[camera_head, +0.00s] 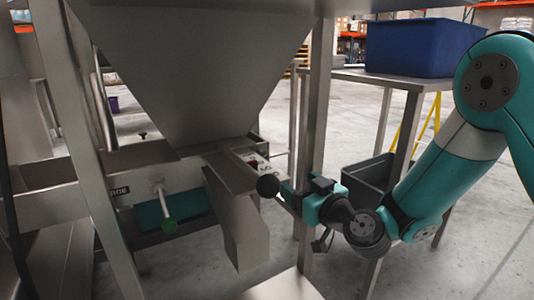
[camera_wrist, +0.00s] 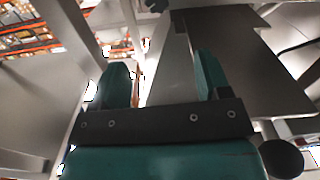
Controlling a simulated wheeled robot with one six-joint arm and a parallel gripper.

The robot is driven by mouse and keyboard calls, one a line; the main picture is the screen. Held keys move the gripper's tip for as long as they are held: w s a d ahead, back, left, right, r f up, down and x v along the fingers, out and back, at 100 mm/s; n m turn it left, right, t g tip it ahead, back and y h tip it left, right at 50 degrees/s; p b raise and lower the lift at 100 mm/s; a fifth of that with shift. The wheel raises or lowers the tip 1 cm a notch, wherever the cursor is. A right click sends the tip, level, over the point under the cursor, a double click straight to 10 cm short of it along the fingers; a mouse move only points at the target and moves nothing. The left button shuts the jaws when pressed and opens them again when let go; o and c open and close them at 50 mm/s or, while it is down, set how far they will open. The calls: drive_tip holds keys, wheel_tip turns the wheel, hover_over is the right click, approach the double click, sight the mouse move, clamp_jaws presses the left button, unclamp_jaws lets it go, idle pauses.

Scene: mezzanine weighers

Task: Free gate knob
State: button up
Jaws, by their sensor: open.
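A round black knob (camera_head: 268,186) sits in front of the metal chute (camera_head: 245,225) under the hopper. A green knob (camera_head: 169,225) hangs at the end of a pale rod to its left. I cannot tell which one is the gate knob. My gripper (camera_head: 290,190) is right next to the black knob in the head view. In the wrist view my gripper (camera_wrist: 163,78) has its fingers apart, with no knob between them. A dark round knob (camera_wrist: 283,158) shows there at the lower right, outside the fingers.
The large steel hopper (camera_head: 200,70) hangs above, between frame posts (camera_head: 314,120). A blue bin (camera_head: 425,47) stands on a side table (camera_head: 390,78) at the right, with a grey bin (camera_head: 370,185) below. The concrete floor behind shows open room.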

drive_tip(key=p+x, duration=0.2)
drive_tip(key=x, duration=1.5)
drive_tip(key=shift+w+d+p, duration=0.2)
drive_tip(key=shift+w+p, duration=0.05)
drive_tip(key=shift+p, duration=0.05)
drive_tip(key=shift+c, duration=0.5)
drive_tip(key=c, duration=0.8)
